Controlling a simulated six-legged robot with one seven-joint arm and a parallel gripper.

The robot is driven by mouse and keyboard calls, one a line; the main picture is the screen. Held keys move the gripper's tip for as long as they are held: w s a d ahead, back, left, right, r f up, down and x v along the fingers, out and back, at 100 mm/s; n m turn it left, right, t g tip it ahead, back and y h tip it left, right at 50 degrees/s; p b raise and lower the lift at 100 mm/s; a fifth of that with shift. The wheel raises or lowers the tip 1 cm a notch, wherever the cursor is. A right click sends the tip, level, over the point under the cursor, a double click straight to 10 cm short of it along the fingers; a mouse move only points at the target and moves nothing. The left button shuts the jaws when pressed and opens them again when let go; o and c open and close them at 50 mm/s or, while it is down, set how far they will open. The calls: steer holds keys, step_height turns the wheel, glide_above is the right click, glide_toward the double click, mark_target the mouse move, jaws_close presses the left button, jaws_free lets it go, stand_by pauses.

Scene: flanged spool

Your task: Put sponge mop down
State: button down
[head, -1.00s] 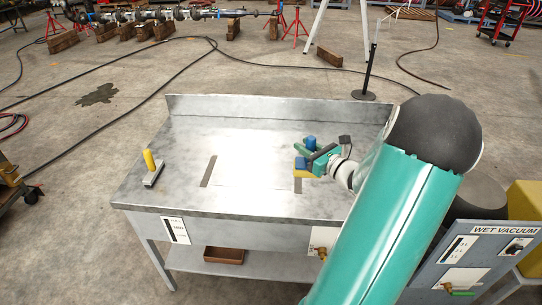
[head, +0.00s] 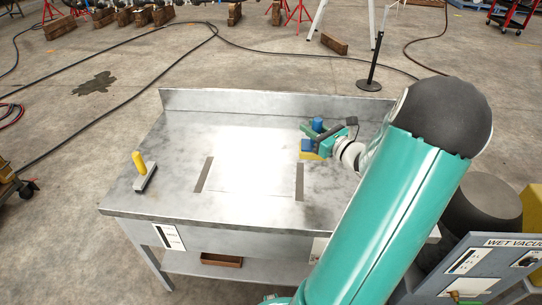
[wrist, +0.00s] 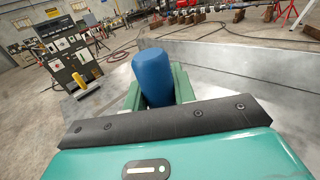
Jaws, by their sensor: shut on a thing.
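My gripper (head: 313,138) is over the right rear part of the metal table (head: 240,205). Its green fingers are shut on the blue handle of the sponge mop (head: 307,145). The blue handle also stands between the fingers in the wrist view (wrist: 153,78). The mop's yellow sponge (head: 312,156) shows below the fingers in the head view, near the tabletop. I cannot tell whether it touches the table. In the wrist view the sponge is hidden.
A yellow-handled tool with a grey base (head: 140,163) stands at the table's left side. Two dark strips (head: 203,174) (head: 299,182) flank a bright, bare area mid-table. A raised metal backboard (head: 270,104) runs along the rear edge. A wet vacuum panel (head: 490,270) stands at right.

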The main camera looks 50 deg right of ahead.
steer(key=shift+w+d+f, duration=0.4)
steer(key=shift+w+d, duration=0.1)
steer(key=shift+w, duration=0.3)
steer(key=shift+w+a+f, duration=0.35)
steer(key=shift+w+f, duration=1.7)
steer(key=shift+w, duration=0.05)
steer(key=shift+w+a+f, duration=0.35)
steer(key=shift+w+f, duration=1.75)
steer(key=shift+w+a+f, duration=0.35)
steer(key=shift+w+f, duration=1.7)
steer(key=shift+w, duration=0.05)
steer(key=c, duration=1.1)
jaws_free()
steer(key=shift+f, duration=0.15)
steer(key=shift+c, duration=0.2)
